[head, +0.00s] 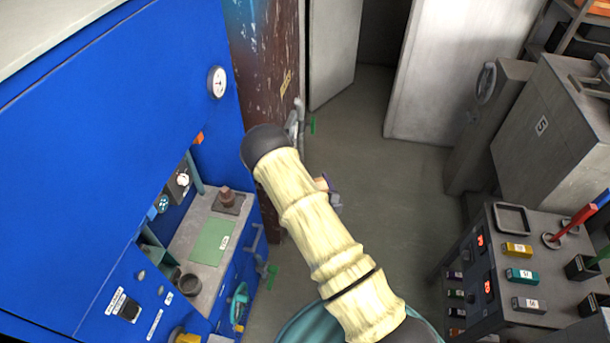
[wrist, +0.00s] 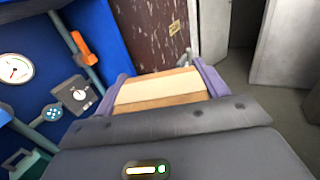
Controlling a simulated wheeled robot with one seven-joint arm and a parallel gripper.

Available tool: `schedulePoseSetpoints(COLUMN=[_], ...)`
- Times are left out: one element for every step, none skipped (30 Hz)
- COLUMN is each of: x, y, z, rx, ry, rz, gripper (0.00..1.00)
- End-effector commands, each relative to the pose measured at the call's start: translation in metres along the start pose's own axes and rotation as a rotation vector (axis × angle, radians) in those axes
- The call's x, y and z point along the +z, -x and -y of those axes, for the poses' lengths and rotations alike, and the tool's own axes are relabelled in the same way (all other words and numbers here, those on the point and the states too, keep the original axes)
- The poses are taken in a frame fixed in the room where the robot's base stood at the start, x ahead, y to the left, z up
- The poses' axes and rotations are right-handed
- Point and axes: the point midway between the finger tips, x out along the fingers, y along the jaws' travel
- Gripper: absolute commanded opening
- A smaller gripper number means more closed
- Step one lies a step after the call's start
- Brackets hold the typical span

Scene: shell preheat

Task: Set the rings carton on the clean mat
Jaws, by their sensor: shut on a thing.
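My gripper (wrist: 162,78) has purple fingers shut on a tan and cream carton (wrist: 158,97), one finger on each side of it in the wrist view. I take this as the rings carton; no writing on it is readable. In the head view only a small corner of the carton (head: 321,184) shows beside my pale-sleeved arm, which hides the rest. A green mat (head: 210,243) with a small white label lies flat on the grey shelf in the blue cabinet, left of my arm. The mat looks bare. The carton is held in the air, apart from the mat.
On the cabinet shelf (head: 188,244), a brown object on a dark plate (head: 228,199) stands behind the mat and a dark cup (head: 190,284) in front. A grey control bench (head: 545,262) stands at right.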

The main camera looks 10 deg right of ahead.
Motion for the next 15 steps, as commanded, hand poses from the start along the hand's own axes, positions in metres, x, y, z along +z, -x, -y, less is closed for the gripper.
schedulePoseSetpoints(x=[-0.006,-0.008,-0.013,-0.018,-0.023,-0.029,-0.033,-0.038,-0.044,-0.048,-0.053,-0.059,-0.063,-0.065,-0.067], y=[0.001,0.001,0.001,0.001,0.002,0.002,0.002,0.003,0.003,0.003,0.003,0.004,0.004,0.005,0.006], z=[0.0,0.002,0.005,0.008,0.01,0.013,0.015,0.018,0.02,0.022,0.024,0.027,0.029,0.028,0.027], rx=[-0.001,-0.005,-0.016,-0.024,-0.033,-0.042,-0.049,-0.057,-0.066,-0.073,-0.08,-0.09,-0.097,-0.093,-0.091], ry=[0.005,0.006,0.004,0.002,0.002,0.002,0.001,0.001,0.001,0.001,0.001,0.0,0.0,0.003,0.005], rz=[-0.001,0.001,0.003,0.003,0.002,0.003,0.003,0.003,0.002,0.003,0.002,0.002,0.002,0.001,0.002], gripper=[0.49,0.49,0.49,0.49,0.49,0.49,0.49,0.49,0.49,0.49,0.49,0.49,0.49,0.49,0.49])
